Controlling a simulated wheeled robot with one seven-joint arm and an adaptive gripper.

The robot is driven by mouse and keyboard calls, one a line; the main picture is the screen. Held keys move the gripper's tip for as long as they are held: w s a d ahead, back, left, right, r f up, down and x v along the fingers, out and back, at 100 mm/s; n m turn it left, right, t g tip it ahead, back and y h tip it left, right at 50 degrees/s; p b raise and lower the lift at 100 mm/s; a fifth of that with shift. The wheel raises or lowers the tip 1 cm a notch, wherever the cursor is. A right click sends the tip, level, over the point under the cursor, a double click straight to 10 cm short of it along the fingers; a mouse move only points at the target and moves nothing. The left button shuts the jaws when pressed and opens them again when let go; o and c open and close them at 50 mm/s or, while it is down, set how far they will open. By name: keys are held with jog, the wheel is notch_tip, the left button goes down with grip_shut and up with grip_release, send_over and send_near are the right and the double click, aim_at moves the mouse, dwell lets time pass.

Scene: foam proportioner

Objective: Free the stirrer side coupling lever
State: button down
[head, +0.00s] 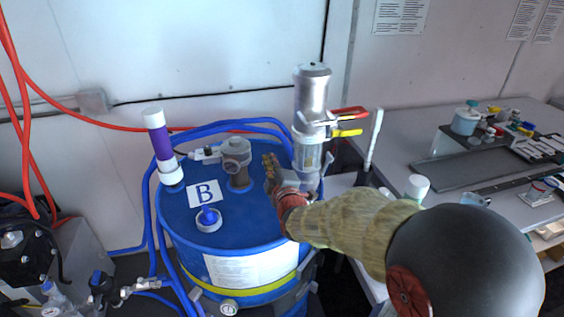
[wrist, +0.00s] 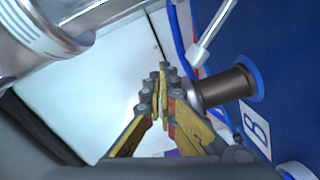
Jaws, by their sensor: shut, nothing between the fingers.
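The silver stirrer (head: 312,95) stands upright on the blue drum (head: 185,225), with a clear-walled coupling section (head: 307,155) low on it. A small metal lever (head: 329,160) shows at the right of this section. In the wrist view a pale metal rod with a squared end (wrist: 213,35) comes in from the top; I cannot tell whether it is the same lever. My gripper (head: 270,166) is shut and empty, just left of the stirrer's lower part. In the wrist view its fingertips (wrist: 163,72) are together, apart from the rod. My forearm hides part of the stirrer's base.
A grey fitting (head: 236,150) on a brown stub rises left of my gripper. A red handle (head: 349,112) and a yellow handle (head: 348,133) stick out right of the stirrer. A purple and white tube (head: 160,145) stands at the drum's left. A grey bench (head: 415,130) is at right.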

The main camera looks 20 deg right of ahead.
jog(key=s+d+m+p, duration=0.2)
jog(key=s+m+p, duration=0.1)
jog(key=m, duration=0.3)
jog(key=s+d+m+g+y+p, duration=0.1)
jog(key=s+d+m+p, duration=0.1)
jog(key=m+p, duration=0.3)
jog(key=s+d+f+m+y+p, duration=0.1)
jog(key=s+m+p, duration=0.3)
jog(key=m, duration=0.4)
jog(key=shift+s+d+m+g, duration=0.2)
jog(key=shift+d+m+g, duration=0.15)
jog(key=shift+d, duration=0.4)
jog(key=shift+s+f+m+y+p, duration=0.15)
jog(key=shift+s+m+p, duration=0.2)
jog(key=shift+m, duration=0.3)
jog(key=shift+s+m+y+p, duration=0.15)
jog(key=shift+s+m+p, duration=0.15)
jog(key=shift+m, duration=0.3)
jog(key=b+x, duration=0.1)
jog(key=x, duration=0.9)
jog(key=shift+s+a+b, duration=0.1)
jog(key=shift+a+b, duration=0.05)
jog(key=shift+b, duration=0.2)
jog(key=shift+a, duration=0.2)
